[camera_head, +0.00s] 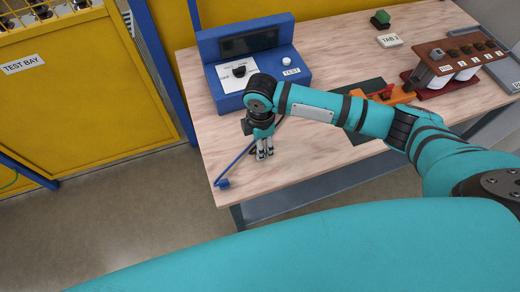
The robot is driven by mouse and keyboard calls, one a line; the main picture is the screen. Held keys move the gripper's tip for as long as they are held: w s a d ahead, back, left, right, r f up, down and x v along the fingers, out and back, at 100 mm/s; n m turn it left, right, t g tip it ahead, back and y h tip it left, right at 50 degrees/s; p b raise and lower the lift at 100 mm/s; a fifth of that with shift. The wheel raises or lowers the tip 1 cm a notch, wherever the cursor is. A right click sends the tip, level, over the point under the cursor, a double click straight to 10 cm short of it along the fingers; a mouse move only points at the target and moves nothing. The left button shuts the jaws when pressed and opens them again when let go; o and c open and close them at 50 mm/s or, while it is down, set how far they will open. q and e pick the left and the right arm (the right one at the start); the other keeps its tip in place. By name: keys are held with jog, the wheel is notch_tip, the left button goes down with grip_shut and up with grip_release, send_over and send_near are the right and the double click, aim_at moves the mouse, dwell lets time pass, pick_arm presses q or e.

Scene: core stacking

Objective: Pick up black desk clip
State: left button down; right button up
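My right gripper (264,154) points down over the left front part of the wooden table (310,168), its arm coming in from the right. Its grey fingers are close together, and I cannot tell whether they are shut or hold anything. A blue cable with a blue plug (222,184) runs from the table's front left corner up to behind the gripper. I cannot clearly make out the black desk clip; it may be hidden by the gripper or arm. A small dark thing (357,138) shows at the front edge below my forearm. My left gripper is not in view.
A blue test box (220,48) with a dark screen stands behind the gripper. An orange tool (396,95) lies partly behind my arm near a dark mat (366,86). A brown rack (459,55) stands at right. A green-topped block (381,18) sits at the back.

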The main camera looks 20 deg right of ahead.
notch_tip(320, 180, down, 4)
jog(key=shift+f+p, duration=0.1)
jog(key=shift+p, duration=0.25)
grip_shut()
